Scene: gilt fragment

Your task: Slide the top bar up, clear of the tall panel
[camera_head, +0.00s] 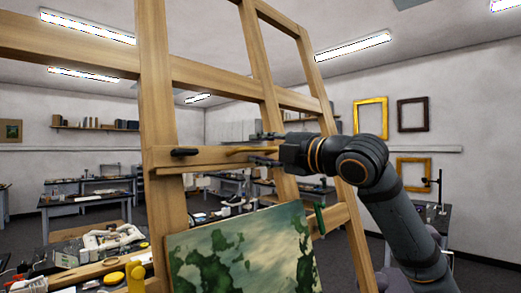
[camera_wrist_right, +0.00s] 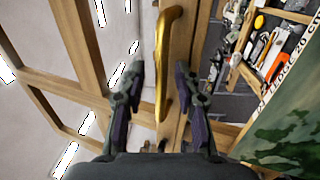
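The top bar (camera_head: 210,157) is a horizontal wooden bar across the tall easel, with a black knob at its left and a curved gold handle (camera_head: 250,149). The tall panel, a green and grey landscape painting (camera_head: 240,255), stands below the bar. Its top edge is below the bar with a gap in the picture. My right gripper (camera_head: 267,148) reaches in from the right, fingers apart above and below the handle. In the right wrist view the gold handle (camera_wrist_right: 162,60) lies between the two open fingers (camera_wrist_right: 160,85), with gaps on both sides. My left gripper is not in view.
The easel's wooden posts (camera_head: 155,110) and upper crossbar (camera_head: 205,77) surround the bar. A cluttered workbench (camera_head: 95,250) is at lower left. Other desks and wall frames (camera_head: 370,116) stand farther back. A green piece (camera_head: 319,218) sits by the painting's right edge.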

